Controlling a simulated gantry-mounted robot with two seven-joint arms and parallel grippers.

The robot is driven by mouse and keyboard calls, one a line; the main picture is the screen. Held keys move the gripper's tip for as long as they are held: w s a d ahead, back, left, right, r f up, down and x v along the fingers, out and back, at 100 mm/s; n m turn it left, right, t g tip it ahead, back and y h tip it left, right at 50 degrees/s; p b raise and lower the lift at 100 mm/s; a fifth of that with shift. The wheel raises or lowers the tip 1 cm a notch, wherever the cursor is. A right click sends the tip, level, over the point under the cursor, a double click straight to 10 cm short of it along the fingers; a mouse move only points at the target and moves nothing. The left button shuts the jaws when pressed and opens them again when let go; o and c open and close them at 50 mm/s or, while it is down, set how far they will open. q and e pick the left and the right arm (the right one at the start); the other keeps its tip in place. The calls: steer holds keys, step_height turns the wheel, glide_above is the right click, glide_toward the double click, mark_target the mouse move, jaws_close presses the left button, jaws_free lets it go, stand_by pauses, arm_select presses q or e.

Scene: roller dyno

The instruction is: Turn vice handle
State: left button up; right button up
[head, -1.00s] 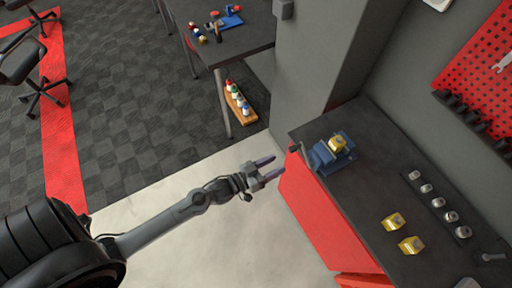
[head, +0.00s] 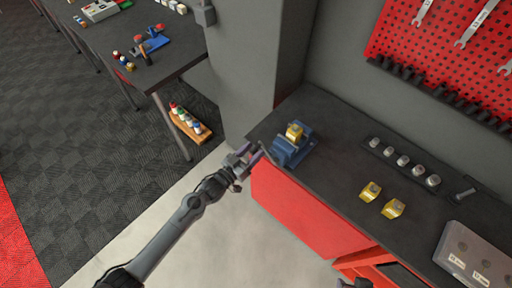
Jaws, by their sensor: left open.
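The blue vice (head: 285,154) stands at the left end of the dark workbench, with a yellow block (head: 294,132) in its jaws. Its handle is on the side facing my left gripper and is mostly hidden by the fingers. My left gripper (head: 254,154) is open at the bench's left edge, just left of the vice. Its fingers point toward the vice and are at or very close to the handle; I cannot tell whether they touch it.
Two yellow blocks (head: 382,200), a row of metal sockets (head: 404,161) and a grey case (head: 476,258) are on the workbench (head: 330,187). A grey pillar (head: 254,60) rises behind the vice. Red cabinet fronts (head: 300,213) lie below the bench edge.

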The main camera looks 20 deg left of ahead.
arm_select(q)
steer(key=shift+x, duration=1.25)
jaws_close()
